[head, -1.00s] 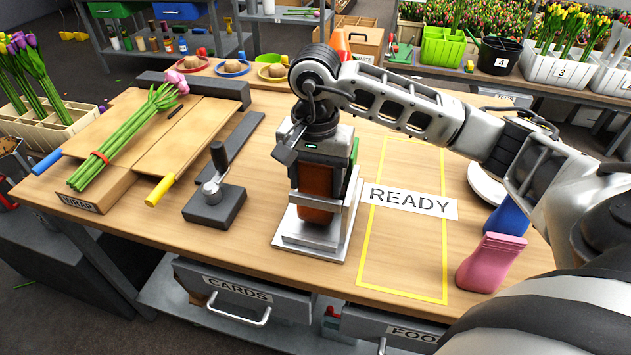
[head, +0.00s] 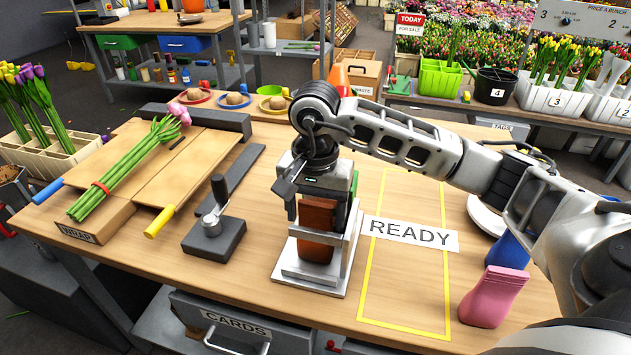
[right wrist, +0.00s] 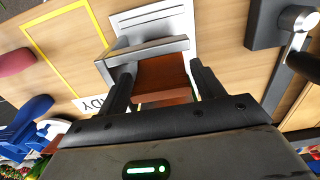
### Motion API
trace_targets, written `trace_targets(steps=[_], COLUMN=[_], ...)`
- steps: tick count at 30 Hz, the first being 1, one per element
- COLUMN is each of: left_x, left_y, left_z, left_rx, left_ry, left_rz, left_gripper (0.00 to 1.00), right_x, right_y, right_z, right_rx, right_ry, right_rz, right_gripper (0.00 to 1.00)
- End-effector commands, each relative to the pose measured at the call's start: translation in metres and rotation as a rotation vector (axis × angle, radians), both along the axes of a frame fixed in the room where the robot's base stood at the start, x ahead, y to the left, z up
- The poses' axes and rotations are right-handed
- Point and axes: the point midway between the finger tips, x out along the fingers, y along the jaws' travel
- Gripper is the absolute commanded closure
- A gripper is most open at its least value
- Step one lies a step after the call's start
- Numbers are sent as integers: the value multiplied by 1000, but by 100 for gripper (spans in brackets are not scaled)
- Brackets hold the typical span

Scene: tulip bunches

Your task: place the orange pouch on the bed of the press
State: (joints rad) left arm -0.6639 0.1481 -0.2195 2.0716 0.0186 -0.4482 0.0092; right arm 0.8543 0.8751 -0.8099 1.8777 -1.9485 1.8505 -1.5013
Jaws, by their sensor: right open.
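The orange pouch (head: 316,245), brownish orange, stands upright at the silver press (head: 310,279), over its stepped base plate and beside the crossbar. The right wrist view also shows the pouch (right wrist: 163,72) behind the press's crossbar (right wrist: 146,48). My right gripper (head: 318,205) is directly above the pouch. Its fingers are open, one on each side of the pouch's upper part, with small gaps visible in the wrist view. The pouch's underside is hidden, so its contact with the bed cannot be told. My left gripper is not in view.
A lever device (head: 214,240) stands left of the press. The yellow-outlined READY area (head: 405,285) to the right is empty. A pink pouch (head: 493,297) and a blue one (head: 508,249) stand beyond it. A tulip bunch (head: 130,165) lies on the wrap board at left.

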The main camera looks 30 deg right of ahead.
Motion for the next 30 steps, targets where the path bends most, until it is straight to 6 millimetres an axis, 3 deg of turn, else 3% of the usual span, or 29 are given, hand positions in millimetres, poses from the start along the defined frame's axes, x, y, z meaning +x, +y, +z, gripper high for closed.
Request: trace_targets(steps=[9, 13, 18, 30], left_x=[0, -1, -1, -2], left_y=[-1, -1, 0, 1], left_z=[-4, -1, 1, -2], left_rx=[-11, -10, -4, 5], left_ry=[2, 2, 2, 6], left_rz=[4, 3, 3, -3], left_gripper=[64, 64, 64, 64], right_x=[1, 1, 0, 0], right_y=[0, -1, 0, 0], right_z=[71, 93, 105, 106], right_rx=[-1, -2, -1, -1], right_ry=[-7, -6, -2, -1], right_rz=[0, 0, 1, 0], right_gripper=[33, 33, 33, 33])
